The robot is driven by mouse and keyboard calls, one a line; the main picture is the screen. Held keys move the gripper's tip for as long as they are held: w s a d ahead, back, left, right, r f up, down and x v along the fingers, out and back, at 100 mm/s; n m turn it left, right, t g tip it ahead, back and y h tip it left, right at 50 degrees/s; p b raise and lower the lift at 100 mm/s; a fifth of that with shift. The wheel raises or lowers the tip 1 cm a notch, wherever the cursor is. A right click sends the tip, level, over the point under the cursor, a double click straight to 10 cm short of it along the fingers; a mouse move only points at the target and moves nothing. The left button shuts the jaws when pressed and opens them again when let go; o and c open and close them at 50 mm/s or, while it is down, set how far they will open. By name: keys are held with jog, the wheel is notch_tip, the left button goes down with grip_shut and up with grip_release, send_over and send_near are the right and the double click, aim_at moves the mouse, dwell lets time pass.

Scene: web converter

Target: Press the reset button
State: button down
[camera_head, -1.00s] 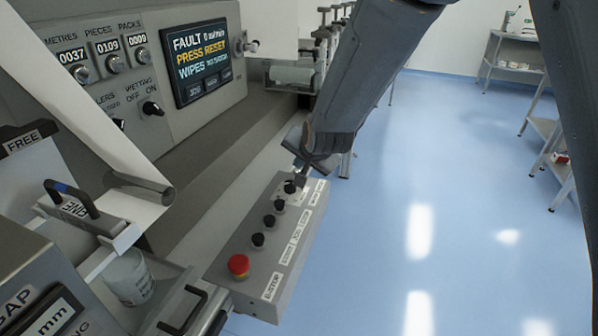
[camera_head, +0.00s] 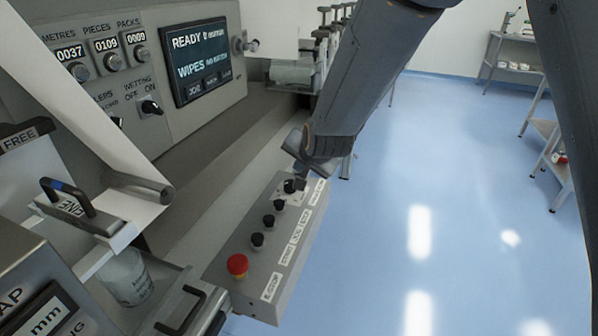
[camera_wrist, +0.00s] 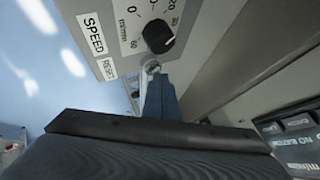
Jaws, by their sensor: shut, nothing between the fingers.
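The grey control box (camera_head: 225,262) carries a red stop button, several black buttons and a black speed knob (camera_head: 289,186). My gripper (camera_head: 304,178) is over the far end of the box, just beyond the knob. In the wrist view the shut fingers (camera_wrist: 153,76) point at a small silvery round part (camera_wrist: 152,66) below the speed knob, level with the RESET label (camera_wrist: 107,69). This looks like the reset button; the fingers partly hide it, and I cannot tell whether they touch it. The screen (camera_head: 200,60) reads READY and WIPES.
The red stop button (camera_head: 237,265) sits at the near end of the box, with black buttons (camera_head: 268,220) between it and the knob. The machine body rises on the left. Blue floor (camera_head: 400,230) is open on the right, with shelves (camera_head: 545,135) beyond.

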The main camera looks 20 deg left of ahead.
jog(key=shift+r, duration=0.1)
dwell(0.3)
jog(key=shift+r+p, duration=0.6)
jog(key=shift+r, duration=0.25)
jog(key=shift+r, duration=0.1)
notch_tip(320, 180, up, 5)
jog(key=p, duration=0.3)
jog(key=shift+d, duration=0.1)
dwell(0.4)
jog(key=s+d+f+n+g+h, duration=0.1)
jog(key=s+d, duration=0.4)
jog(key=d, duration=0.5)
jog(key=s+d+f+g+h, duration=0.15)
jog(key=s+d, duration=0.25)
jog(key=d, duration=0.6)
jog(key=s+d+f+n+g+h, duration=0.1)
jog(key=s+d+g+h, duration=0.1)
jog(key=s+d, duration=0.5)
jog(key=s+d+g, duration=0.2)
jog(key=s+d, duration=0.5)
jog(key=d, duration=0.3)
jog(key=shift+s+f+n, duration=0.3)
jog(key=shift+s+n, duration=0.1)
